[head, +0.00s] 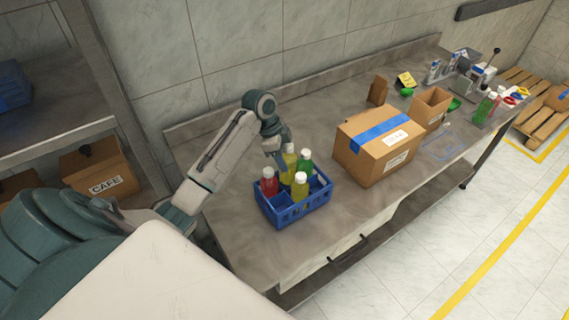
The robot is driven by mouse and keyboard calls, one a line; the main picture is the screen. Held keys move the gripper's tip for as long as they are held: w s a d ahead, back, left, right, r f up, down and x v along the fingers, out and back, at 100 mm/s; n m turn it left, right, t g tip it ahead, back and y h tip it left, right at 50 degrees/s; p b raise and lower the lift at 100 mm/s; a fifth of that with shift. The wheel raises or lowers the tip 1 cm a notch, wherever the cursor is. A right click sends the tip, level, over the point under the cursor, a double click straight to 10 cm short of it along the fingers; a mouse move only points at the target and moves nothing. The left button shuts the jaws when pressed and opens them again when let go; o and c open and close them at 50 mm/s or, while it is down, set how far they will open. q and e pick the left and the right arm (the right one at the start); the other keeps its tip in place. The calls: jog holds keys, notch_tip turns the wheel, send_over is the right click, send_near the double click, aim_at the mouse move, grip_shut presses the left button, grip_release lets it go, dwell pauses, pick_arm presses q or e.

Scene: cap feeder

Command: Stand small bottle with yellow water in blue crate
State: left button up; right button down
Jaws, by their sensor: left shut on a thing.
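The blue crate (291,214) stands on the near left part of the metal workbench. My left gripper (284,157) is over the crate's back side, shut on a yellow bottle (290,166). That bottle is upright at the back of the crate; its bottom is hidden, so I cannot tell if it rests on the crate's floor. A second yellow bottle (300,188) with a white cap stands in the front of the crate. A red bottle (269,184) stands at the left and a green bottle (306,163) at the back right. My right gripper is out of view.
A taped cardboard box (372,158) stands right of the crate, with an open box (430,107) behind it. More bottles (484,108) and a machine (470,75) are at the bench's far end. The bench front (244,236) near the crate is clear.

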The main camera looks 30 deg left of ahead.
pick_arm(q)
notch_tip(320, 180, down, 4)
jog(key=shift+r+p, duration=0.25)
jog(key=shift+p, duration=0.4)
jog(key=shift+f, duration=0.15)
jog(key=shift+f, duration=0.6)
jog(key=o, duration=1.2)
jog(key=shift+c, duration=0.2)
